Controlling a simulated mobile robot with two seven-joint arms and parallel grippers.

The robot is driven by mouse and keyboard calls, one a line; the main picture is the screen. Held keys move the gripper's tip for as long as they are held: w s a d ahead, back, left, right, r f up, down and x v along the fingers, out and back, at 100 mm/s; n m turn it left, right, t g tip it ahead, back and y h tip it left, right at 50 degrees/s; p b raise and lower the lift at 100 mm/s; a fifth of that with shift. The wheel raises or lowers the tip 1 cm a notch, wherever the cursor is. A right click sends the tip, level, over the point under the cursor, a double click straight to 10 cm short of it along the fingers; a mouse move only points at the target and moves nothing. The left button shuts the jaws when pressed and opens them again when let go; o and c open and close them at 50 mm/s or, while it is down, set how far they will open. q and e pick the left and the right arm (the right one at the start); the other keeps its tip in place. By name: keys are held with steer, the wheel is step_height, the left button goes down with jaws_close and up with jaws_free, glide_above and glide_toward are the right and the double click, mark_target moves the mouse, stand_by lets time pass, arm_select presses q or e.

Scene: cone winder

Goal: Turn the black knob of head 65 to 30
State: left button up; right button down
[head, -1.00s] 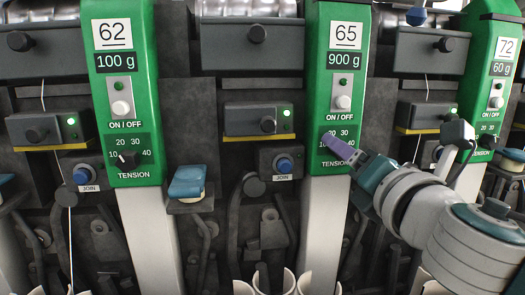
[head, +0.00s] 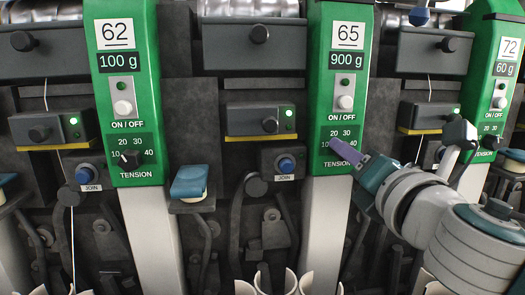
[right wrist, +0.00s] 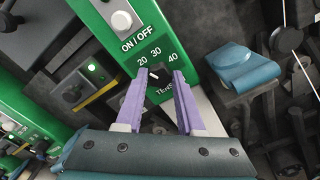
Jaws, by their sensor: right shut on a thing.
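Head 65 is the green panel (head: 345,85) with a 900 g display, a white on/off button and a tension dial. Its black knob (right wrist: 157,75) shows in the right wrist view between my two purple fingertips. The dial's 20, 30 and 40 marks show around it. The white pointer mark tilts to the upper left, roughly toward the 20 side; its exact reading is hard to tell. My right gripper (right wrist: 161,77) is shut on the knob. In the head view, the right gripper (head: 343,150) covers the knob. My left gripper is not in view.
Head 62 (head: 120,80) stands left with its own knob (head: 130,159), and head 72 (head: 492,90) stands right. A blue JOIN button (head: 286,165) and a blue pad (head: 189,182) lie left of head 65. White tubes (head: 262,281) stand below.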

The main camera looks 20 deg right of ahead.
steer(key=shift+m, duration=0.3)
steer(key=m, duration=0.9)
stand_by(0.3)
stand_by(0.3)
steer(key=c, duration=0.5)
jaws_free()
